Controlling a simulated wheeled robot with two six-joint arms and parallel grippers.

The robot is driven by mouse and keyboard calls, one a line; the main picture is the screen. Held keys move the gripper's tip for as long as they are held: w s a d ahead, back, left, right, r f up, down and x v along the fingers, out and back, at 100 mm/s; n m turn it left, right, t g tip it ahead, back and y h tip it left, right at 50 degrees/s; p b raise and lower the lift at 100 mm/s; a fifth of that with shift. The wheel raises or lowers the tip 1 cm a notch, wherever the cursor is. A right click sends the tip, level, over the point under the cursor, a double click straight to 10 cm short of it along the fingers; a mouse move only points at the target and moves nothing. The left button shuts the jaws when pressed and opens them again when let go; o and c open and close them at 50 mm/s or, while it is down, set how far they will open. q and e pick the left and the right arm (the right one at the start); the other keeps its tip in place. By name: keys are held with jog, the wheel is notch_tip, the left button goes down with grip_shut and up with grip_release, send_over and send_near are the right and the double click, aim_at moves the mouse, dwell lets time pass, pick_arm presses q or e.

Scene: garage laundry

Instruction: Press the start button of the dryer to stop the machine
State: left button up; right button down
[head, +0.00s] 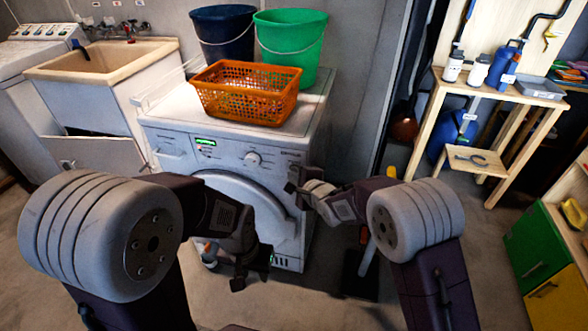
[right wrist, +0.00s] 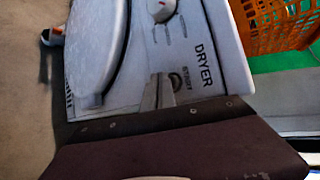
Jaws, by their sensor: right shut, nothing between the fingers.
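The white dryer (head: 222,155) stands in the middle of the head view, with a lit green display, a round knob and a round door on its front. In the right wrist view its panel reads "DRYER" and "START", and the small dark start button (right wrist: 176,81) sits beside the "START" label. My right gripper (right wrist: 158,92) is shut and empty, with its tips close beside the button; I cannot tell if they touch it. In the head view the right gripper (head: 294,182) is at the panel's right end. My left gripper (head: 250,272) hangs low before the dryer; its jaw state is unclear.
An orange basket (head: 246,92), a dark blue bucket (head: 222,35) and a green bucket (head: 290,45) stand on the dryer. A sink (head: 100,62) is to the left. A wooden shelf (head: 480,90) with bottles is to the right. Floor between is partly open.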

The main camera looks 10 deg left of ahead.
jog(key=shift+w+p, duration=0.35)
jog(key=shift+w, duration=0.05)
dwell(0.6)
jog(key=shift+s, duration=0.1)
dwell(0.3)
jog(key=shift+s, duration=0.7)
jog(key=s+b, duration=0.1)
jog(key=s, duration=0.4)
jog(key=shift+a, duration=0.1)
dwell(0.5)
